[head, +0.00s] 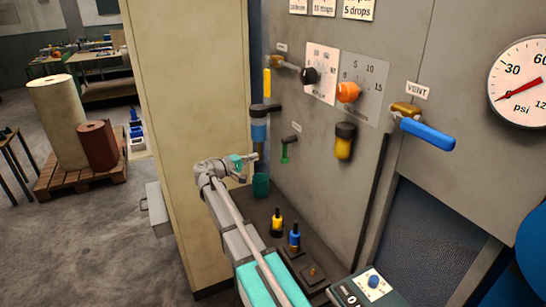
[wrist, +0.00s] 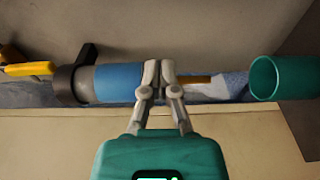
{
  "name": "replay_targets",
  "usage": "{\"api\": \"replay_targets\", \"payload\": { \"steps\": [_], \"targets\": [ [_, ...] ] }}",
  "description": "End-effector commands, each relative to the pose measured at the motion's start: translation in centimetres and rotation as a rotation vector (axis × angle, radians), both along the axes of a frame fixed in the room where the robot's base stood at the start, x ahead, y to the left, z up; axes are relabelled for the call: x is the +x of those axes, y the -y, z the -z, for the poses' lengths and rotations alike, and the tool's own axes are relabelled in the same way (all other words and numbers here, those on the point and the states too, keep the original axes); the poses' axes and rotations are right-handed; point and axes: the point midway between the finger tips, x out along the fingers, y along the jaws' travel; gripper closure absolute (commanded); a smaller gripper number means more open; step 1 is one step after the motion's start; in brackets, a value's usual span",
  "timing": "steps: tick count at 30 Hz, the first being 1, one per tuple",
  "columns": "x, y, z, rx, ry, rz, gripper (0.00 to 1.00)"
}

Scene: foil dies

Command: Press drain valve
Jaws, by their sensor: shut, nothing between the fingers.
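A filter bowl with a blue lower part (head: 259,130) hangs under a dark head on the grey panel. In the wrist view the blue bowl (wrist: 118,83) lies sideways, left of my fingers. A narrow brass-coloured piece (wrist: 196,79) shows just right of the fingertips, perhaps the drain valve; its join to the bowl is hidden behind my fingers. My gripper (head: 252,158) is shut and empty, close below the bowl in the head view. In the wrist view my gripper (wrist: 158,70) overlaps the bowl's end; I cannot tell whether it touches. A green cup (head: 261,185) stands below, also in the wrist view (wrist: 284,78).
A beige cabinet (head: 190,100) stands close on the left. The panel carries an orange knob (head: 348,92), a blue vent lever (head: 428,134), a yellow-bowled unit (head: 344,142) and a small green-handled valve (head: 284,152). Small bottles (head: 277,224) stand on the ledge below.

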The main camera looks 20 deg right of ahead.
Motion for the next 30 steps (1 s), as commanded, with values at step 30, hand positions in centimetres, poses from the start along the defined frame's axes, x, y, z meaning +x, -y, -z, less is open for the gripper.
{"api": "replay_targets", "payload": {
  "steps": [30],
  "targets": [
    [-0.3, 9.7, 0.0, 0.001, 0.0, 0.001, 1.0]
  ]
}}
